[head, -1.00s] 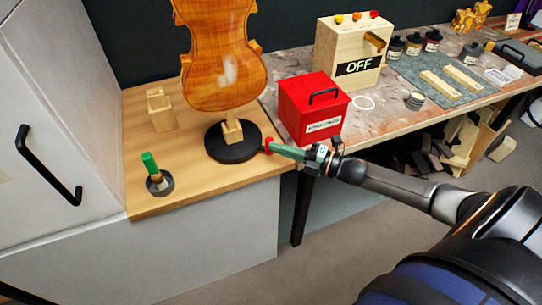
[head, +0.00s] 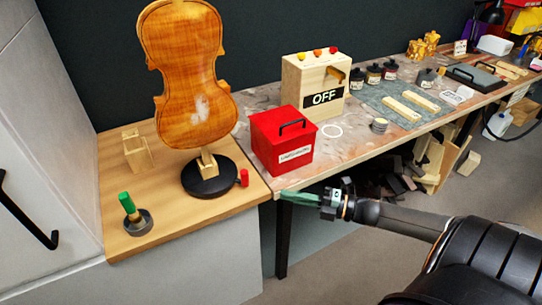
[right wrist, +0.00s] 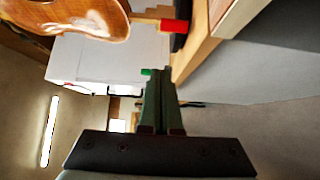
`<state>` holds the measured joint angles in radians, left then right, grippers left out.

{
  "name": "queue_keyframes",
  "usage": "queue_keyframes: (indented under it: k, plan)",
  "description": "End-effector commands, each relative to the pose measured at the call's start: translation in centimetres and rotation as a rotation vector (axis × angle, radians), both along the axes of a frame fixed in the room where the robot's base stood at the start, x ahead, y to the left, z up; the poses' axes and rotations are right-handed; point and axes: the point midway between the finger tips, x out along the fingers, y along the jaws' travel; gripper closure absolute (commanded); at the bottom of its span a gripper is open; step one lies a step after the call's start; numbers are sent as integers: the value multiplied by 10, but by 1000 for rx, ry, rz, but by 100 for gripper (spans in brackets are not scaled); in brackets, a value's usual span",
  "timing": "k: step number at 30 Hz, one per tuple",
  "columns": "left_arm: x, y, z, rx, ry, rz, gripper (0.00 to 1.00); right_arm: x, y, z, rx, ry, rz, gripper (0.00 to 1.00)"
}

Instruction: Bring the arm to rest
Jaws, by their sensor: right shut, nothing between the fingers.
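My right arm comes in from the lower right in the head view. Its gripper (head: 282,194) is shut and empty, in front of the bench edge below the red box. In the right wrist view its green fingers (right wrist: 160,75) lie together with nothing between them. The violin body (head: 190,60) stands upright on a round black stand (head: 208,180) on the wooden bench top. A small red piece (head: 244,178) sits at the stand's right rim, apart from my fingertips; it also shows in the right wrist view (right wrist: 174,26). My left gripper is not in view.
A red box (head: 272,150) and a wooden box marked OFF (head: 308,82) stand behind my gripper. A green-handled tool (head: 127,204) stands in a dark round holder at the front left. Jars (head: 374,74) and wood strips lie farther right. Free floor lies in front of the bench.

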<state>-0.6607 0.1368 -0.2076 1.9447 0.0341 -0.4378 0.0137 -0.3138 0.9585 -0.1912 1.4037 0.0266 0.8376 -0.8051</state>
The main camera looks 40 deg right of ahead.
Motion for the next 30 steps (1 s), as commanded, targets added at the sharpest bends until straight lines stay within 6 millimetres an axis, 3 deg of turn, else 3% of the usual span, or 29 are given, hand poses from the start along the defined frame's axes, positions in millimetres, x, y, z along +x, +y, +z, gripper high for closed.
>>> queue_keyframes:
  k: [9,13,17,21,27,30]
  plan:
    - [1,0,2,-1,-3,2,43,-3,-1,-1,7,7,-4,100]
    - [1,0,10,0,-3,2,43,-8,17,-14,97,100,-58,100]
    - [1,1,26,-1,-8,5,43,-23,57,-43,315,327,-199,100]
    - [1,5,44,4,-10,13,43,-52,109,-71,613,628,-402,100]
    - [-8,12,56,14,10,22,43,-100,171,-87,987,991,-687,100]
    - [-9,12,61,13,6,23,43,-119,190,-88,1109,1105,-791,100]
